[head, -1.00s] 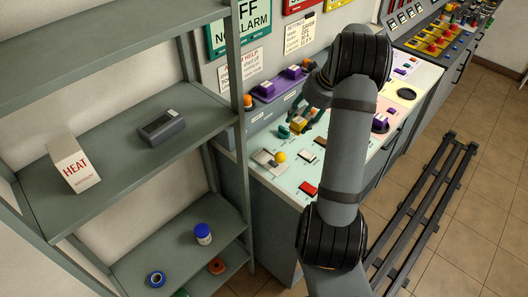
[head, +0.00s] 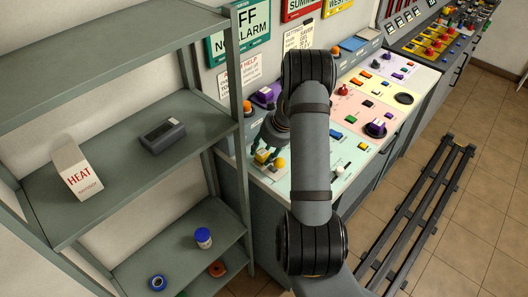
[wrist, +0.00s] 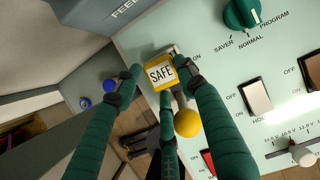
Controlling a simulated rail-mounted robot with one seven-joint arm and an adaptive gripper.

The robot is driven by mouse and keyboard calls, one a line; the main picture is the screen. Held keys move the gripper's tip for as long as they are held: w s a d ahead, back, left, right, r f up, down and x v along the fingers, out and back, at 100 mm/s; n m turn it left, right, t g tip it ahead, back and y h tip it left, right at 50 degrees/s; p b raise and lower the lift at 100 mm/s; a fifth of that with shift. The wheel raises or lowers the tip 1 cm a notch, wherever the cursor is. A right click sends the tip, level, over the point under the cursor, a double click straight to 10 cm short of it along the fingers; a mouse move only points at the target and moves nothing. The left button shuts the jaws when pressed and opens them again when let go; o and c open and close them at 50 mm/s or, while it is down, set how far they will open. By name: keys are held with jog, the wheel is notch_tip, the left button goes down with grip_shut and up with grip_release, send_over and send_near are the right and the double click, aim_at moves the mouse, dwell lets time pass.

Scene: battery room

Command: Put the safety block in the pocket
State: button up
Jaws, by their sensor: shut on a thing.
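The safety block (wrist: 160,74) is a small yellow block with a white face reading SAFE. In the wrist view my gripper (wrist: 158,70) has its green fingers closed around it. In the head view the block (head: 262,156) is at the left end of the pale green panel, below my gripper (head: 268,141). A lever with a yellow ball knob (wrist: 187,122) is close beside the block; the knob also shows in the head view (head: 280,163). I cannot make out the pocket, and whether the block touches the panel is unclear.
A green rotary knob (wrist: 240,12) and a rocker switch (wrist: 256,96) are on the panel to the right. A grey shelf unit (head: 110,170) stands close on the left. It holds a HEAT carton (head: 76,170) and a dark grey device (head: 162,135).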

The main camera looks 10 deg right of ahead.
jog(key=shift+f, duration=0.2)
jog(key=o, duration=0.9)
jog(key=shift+r, duration=0.1)
jog(key=shift+s+d+r, duration=0.1)
jog(key=shift+r, duration=0.45)
jog(key=v, duration=1.1)
jog(key=shift+s, duration=0.15)
jog(key=shift+f, duration=0.15)
